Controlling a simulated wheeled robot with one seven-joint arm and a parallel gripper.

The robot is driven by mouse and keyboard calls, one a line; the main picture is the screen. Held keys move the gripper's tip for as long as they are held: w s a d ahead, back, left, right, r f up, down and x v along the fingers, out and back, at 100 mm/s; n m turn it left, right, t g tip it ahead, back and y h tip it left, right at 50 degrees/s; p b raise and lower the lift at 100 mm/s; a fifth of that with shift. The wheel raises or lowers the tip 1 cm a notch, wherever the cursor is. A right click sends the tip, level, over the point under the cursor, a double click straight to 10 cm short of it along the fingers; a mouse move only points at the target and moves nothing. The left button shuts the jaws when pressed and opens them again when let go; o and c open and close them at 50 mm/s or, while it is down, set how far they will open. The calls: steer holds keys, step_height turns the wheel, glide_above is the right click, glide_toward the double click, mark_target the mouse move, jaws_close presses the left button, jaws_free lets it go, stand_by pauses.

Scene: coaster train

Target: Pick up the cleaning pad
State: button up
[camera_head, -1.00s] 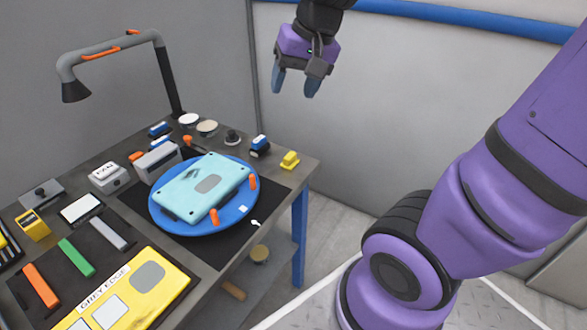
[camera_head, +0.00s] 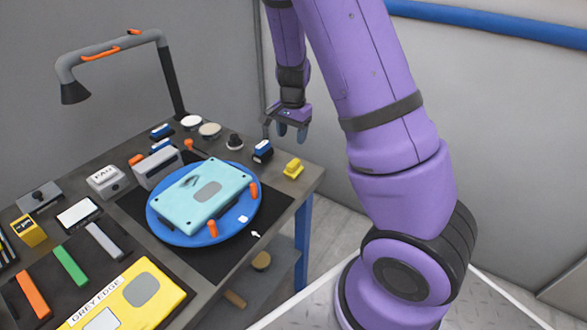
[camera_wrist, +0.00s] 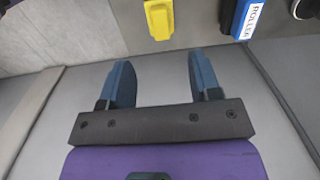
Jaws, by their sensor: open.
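A small yellow block with a raised grip (camera_head: 293,168) lies at the right corner of the bench; it looks most like the cleaning pad, though no label confirms this. It also shows at the top of the wrist view (camera_wrist: 158,18), beyond the fingertips. My gripper (camera_head: 291,131) is open and empty, with blue fingers apart. In the head view it appears just above the yellow block, pointing down. In the wrist view (camera_wrist: 162,80) nothing lies between the fingers.
A blue block labelled ROLLER (camera_wrist: 243,18) stands left of the yellow block, also in the head view (camera_head: 262,151). A blue turntable (camera_head: 165,232) holds a light-blue case (camera_head: 185,205). A lamp (camera_head: 110,55) rises at the back. Floor right of the bench (camera_head: 335,225) is clear.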

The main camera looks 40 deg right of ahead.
mark_target(294, 162)
steer(key=f, duration=1.2)
steer(key=shift+w+d, duration=0.25)
steer(key=shift+d, duration=0.15)
jaws_close()
steer(key=shift+r, duration=0.15)
